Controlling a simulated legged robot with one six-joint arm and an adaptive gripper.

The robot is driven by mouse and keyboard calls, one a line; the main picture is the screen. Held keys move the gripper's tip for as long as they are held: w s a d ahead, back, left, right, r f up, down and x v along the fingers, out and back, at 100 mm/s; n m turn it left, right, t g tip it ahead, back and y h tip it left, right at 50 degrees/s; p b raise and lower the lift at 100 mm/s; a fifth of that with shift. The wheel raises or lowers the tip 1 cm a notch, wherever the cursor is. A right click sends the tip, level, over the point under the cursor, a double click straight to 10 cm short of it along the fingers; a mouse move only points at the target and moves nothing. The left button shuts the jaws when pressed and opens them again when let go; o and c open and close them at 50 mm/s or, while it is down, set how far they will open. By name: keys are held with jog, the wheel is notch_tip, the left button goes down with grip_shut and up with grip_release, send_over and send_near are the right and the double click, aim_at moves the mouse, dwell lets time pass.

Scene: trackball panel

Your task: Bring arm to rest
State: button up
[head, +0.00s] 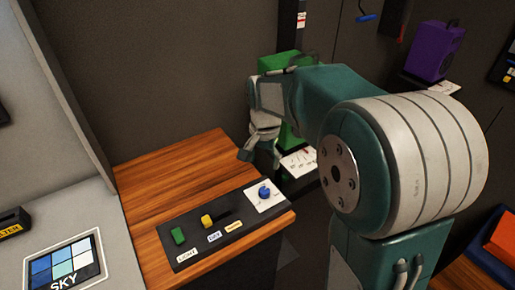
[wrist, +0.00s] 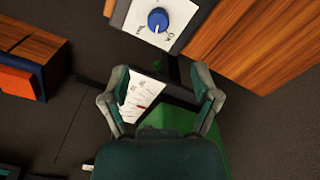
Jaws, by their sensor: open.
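My arm, teal and grey, fills the right side of the head view and bends away toward the back. My gripper (head: 262,143) hangs at its far end, beyond the wooden desk's right edge, beside a green box-shaped thing (head: 288,140). In the wrist view my gripper (wrist: 161,88) has its two fingers spread wide with nothing between them. A white dial card (wrist: 140,97) with a red mark lies below and past the fingers. The green thing (wrist: 208,147) is partly hidden by my gripper body.
A wooden desk (head: 170,165) carries a black panel with a green switch (head: 178,236), a yellow slider (head: 207,220) and a blue knob (head: 264,192). A purple box (head: 437,50) stands on a shelf at back right. A grey console with a SKY screen (head: 65,262) is at left.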

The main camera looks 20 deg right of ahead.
jog(key=s+r+n+t, duration=0.2)
jog(key=s+r+n, duration=0.1)
jog(key=s, duration=0.7)
jog(key=s+r+n+t, duration=0.3)
jog(key=s+n, duration=0.2)
jog(key=s, duration=0.6)
jog(key=shift+r+t, duration=0.3)
jog(key=shift+d, duration=0.1)
jog(key=c, duration=0.3)
